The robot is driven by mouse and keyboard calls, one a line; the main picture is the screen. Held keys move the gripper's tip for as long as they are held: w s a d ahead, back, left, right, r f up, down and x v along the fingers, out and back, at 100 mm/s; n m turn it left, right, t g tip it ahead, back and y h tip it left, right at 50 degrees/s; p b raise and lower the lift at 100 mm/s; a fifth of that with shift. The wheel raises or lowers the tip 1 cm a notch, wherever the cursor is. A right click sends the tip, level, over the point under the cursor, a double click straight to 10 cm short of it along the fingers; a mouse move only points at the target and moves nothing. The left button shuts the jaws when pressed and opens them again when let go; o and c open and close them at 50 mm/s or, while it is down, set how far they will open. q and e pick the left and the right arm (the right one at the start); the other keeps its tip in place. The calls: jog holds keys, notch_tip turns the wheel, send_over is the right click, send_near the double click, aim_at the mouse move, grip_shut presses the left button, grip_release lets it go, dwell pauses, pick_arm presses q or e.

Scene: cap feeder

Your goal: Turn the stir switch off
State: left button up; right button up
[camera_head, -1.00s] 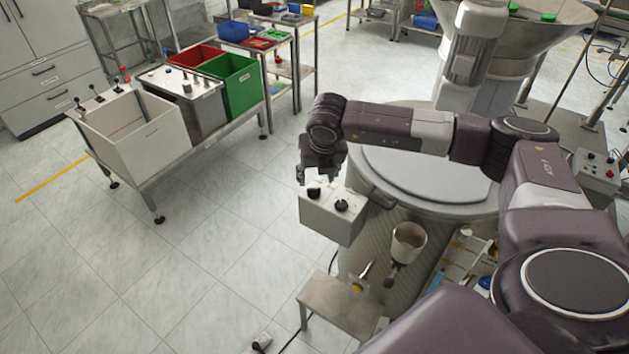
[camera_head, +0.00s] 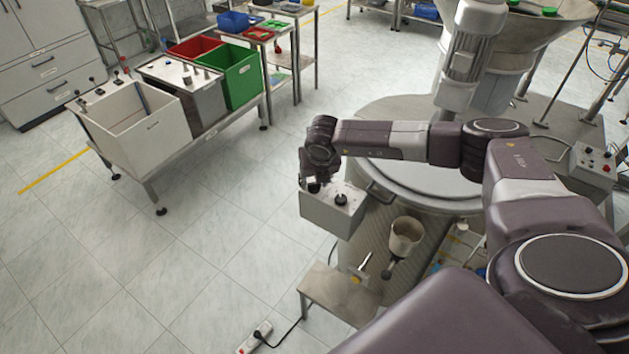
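A pale grey control box (camera_head: 332,218) is at the side of the large round machine in the head view. Two black knobs stand on its top, one at the right (camera_head: 341,199) and one at the left, partly hidden. Labels are too small to read, so I cannot tell which knob is the stir switch. My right gripper (camera_head: 312,184) points down at the left knob, with its fingertips at or around it. Contact and finger opening are unclear. My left gripper is out of view.
The round machine (camera_head: 405,185) stands behind the box. A power strip (camera_head: 255,338) lies on the floor. White, red and green bins stand on a bench at left, with clear floor between.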

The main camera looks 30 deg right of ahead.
jog(key=c, duration=0.7)
jog(key=shift+d+f+n+b, duration=0.1)
jog(key=shift+f+n+b, duration=0.15)
jog(key=shift+n+b, duration=0.5)
jog(key=n+y+b, duration=0.1)
jog(key=n+b, duration=0.2)
jog(key=b, duration=0.1)
jog(key=n+y+b, duration=0.2)
jog(key=n+b, duration=0.1)
jog(key=shift+d+n+b, duration=0.15)
jog(key=shift+n+b, duration=0.1)
jog(key=shift+b, duration=0.15)
jog(key=n+b, duration=0.1)
jog(key=n, duration=0.1)
jog(key=n+y+b, duration=0.1)
jog(key=n+b, duration=0.1)
jog(key=shift+w+r+y, duration=0.1)
jog(key=shift+w+y, duration=0.05)
jog(key=shift+y, duration=0.15)
jog(key=n+g+b, duration=0.1)
jog(key=n+b, duration=0.1)
jog(key=n, duration=0.1)
jog(key=shift+d+r+n+y, duration=0.1)
jog(key=shift+n+y, duration=0.3)
jog(key=shift+n+g+b, duration=0.35)
jog(key=shift+n+g, duration=0.25)
jog(key=shift+n, duration=0.5)
jog(key=shift+c, duration=0.2)
jog(key=shift+r, duration=0.1)
jog(key=o, duration=1.1)
